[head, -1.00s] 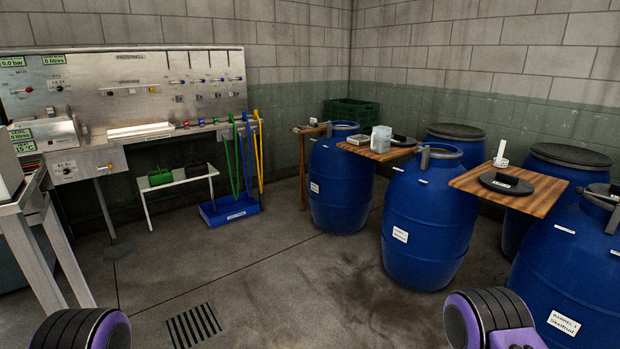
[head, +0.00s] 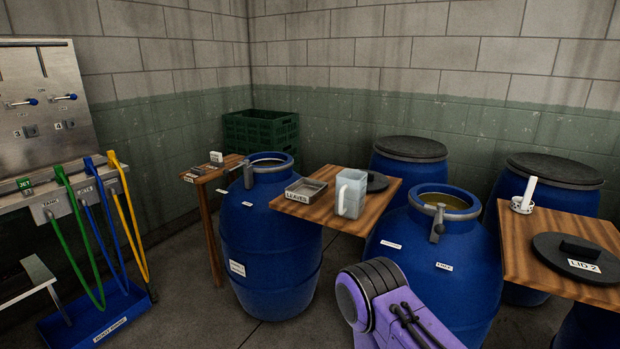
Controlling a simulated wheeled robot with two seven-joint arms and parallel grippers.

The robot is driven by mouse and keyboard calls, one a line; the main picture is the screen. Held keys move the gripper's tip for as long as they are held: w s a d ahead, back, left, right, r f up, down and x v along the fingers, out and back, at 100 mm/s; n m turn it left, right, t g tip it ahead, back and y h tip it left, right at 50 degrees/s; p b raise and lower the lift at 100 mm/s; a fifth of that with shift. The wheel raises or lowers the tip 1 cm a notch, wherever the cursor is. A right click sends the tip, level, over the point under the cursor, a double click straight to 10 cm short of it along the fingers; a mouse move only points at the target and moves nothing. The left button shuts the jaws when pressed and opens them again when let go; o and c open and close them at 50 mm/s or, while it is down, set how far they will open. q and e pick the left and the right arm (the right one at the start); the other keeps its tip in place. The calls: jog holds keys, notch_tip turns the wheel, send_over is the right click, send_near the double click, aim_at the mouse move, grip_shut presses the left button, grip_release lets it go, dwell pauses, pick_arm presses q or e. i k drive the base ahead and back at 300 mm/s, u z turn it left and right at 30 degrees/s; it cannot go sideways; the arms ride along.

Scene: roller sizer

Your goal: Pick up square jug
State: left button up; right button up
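No gripper fingers show in the head view, so neither gripper can be seen.
A tray labelled LEAVES (head: 305,191) and a dark lid (head: 376,182) flank the jug. Open blue barrels stand left (head: 270,240) and right (head: 440,260) of the table. Another wooden table (head: 525,255) holds a lid (head: 578,258). Hoses and a blue bin (head: 95,318) are at left.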

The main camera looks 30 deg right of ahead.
aim_at(350, 184)
jog(key=i, duration=1.95)
jog(key=z, duration=1.95)
